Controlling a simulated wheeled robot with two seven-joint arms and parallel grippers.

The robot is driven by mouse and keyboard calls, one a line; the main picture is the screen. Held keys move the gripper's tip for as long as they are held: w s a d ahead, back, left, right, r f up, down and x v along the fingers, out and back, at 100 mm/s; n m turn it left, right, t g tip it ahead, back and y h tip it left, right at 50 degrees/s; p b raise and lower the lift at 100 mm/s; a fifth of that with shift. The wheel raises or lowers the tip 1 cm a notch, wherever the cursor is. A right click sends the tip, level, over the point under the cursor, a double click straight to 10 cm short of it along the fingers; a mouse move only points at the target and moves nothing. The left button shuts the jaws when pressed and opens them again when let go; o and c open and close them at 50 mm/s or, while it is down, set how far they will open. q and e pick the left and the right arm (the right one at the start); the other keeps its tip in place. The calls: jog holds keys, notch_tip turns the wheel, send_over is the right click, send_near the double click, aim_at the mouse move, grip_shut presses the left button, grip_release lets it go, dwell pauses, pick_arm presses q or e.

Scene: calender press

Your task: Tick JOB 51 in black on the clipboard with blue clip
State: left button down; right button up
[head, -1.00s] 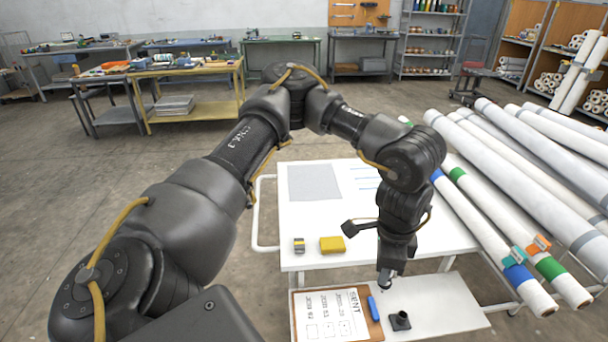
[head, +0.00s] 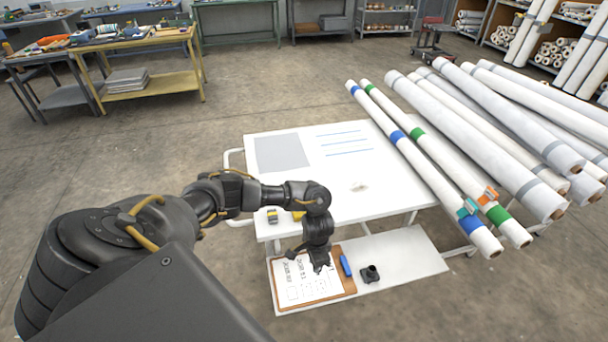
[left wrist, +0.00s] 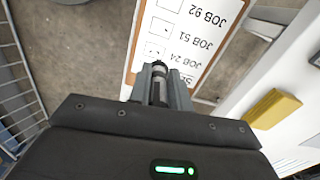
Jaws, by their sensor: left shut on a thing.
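The clipboard (head: 350,284) with the blue clip (head: 346,266) lies on the cart's lower shelf. Its white sheet also shows in the left wrist view (left wrist: 225,8), upside down, with rows JOB 24, JOB 51 (left wrist: 195,40) and JOB 92. Small dark specks show in the JOB 24 and JOB 51 boxes; I cannot tell what they are. My left gripper (head: 318,266) is over the sheet, hiding part of it. In the left wrist view it (left wrist: 160,88) is shut on a dark marker (left wrist: 159,78), tip near the JOB 24 box. Contact cannot be told. My right gripper is out of view.
A black holder (head: 370,274) stands on the lower shelf (head: 415,255) right of the clipboard. Above is the white cart top (head: 380,200), with a yellow block (head: 299,216) and a small grey-yellow item (head: 272,216) near its front edge. Long rolls (head: 480,130) lie at right.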

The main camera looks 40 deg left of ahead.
pick_arm(q)
jog(key=f+b, duration=0.2)
jog(key=s+a+f+b, duration=0.1)
jog(key=f+b, duration=0.1)
jog(key=f, duration=0.1)
jog(key=s+a+f+b, duration=0.1)
jog(key=f+b, duration=0.1)
jog(key=f, duration=0.1)
jog(key=shift+a+f+b, duration=0.1)
jog(key=shift+a+b, duration=0.1)
jog(key=shift+b, duration=0.2)
dwell(0.3)
jog(key=c, duration=1.8)
grip_release()
grip_shut()
jog(key=shift+s+p, duration=0.1)
jog(key=shift+p, duration=0.2)
